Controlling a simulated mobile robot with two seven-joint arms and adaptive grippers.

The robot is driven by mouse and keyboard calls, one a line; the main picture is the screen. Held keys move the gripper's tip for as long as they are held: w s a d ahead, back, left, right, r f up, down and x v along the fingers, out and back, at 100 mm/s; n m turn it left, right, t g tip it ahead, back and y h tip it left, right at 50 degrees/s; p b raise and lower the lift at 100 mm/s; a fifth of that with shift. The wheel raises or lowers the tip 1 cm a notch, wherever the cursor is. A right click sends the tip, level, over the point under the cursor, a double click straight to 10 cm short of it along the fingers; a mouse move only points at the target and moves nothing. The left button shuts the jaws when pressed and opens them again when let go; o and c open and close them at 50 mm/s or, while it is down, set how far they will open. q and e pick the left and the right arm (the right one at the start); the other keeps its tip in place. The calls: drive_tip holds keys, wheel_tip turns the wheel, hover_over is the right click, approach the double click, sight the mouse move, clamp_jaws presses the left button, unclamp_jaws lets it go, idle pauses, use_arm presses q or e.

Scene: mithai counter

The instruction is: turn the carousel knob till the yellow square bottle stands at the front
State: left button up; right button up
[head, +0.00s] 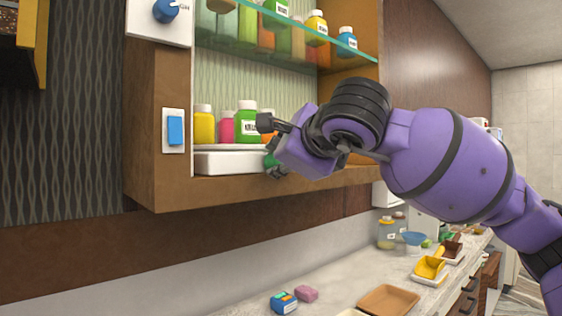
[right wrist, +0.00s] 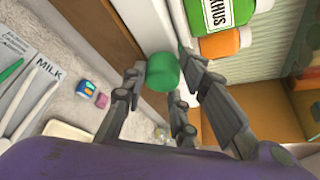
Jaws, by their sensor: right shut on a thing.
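The carousel (head: 222,162) is a low white unit on the cabinet floor, with several bottles standing on it. A yellow bottle (head: 203,126) stands at its left, next to a pink bottle (head: 226,128). A green labelled bottle (head: 245,124) stands to their right and looks nearest the front; it also shows in the right wrist view (right wrist: 222,14). An orange bottle (right wrist: 220,43) is beside it. The green knob (right wrist: 162,73) is between the fingers of my right gripper (head: 273,163), which is shut on it. My right wrist hides the carousel's right side. My left gripper is out of view.
A glass shelf (head: 290,42) with more bottles is above the carousel. A blue switch (head: 175,130) is on the cabinet's left post. The counter below holds a brown tray (head: 388,300), a yellow scoop (head: 430,267) and small boxes (head: 284,302).

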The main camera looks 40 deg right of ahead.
drive_tip(key=shift+f+m+g+y, duration=0.3)
drive_tip(key=shift+f+m+y, duration=0.1)
drive_tip(key=shift+f+m, duration=0.25)
idle(3.7)
drive_tip(key=o, duration=1)
drive_tip(key=shift+a+r, duration=0.15)
drive_tip(key=shift+r, duration=0.15)
drive_tip(key=shift+d, duration=0.2)
drive_tip(key=shift+a+r, duration=0.1)
drive_tip(key=shift+r, duration=0.1)
drive_tip(key=v, duration=1.2)
drive_tip(key=shift+f, duration=0.15)
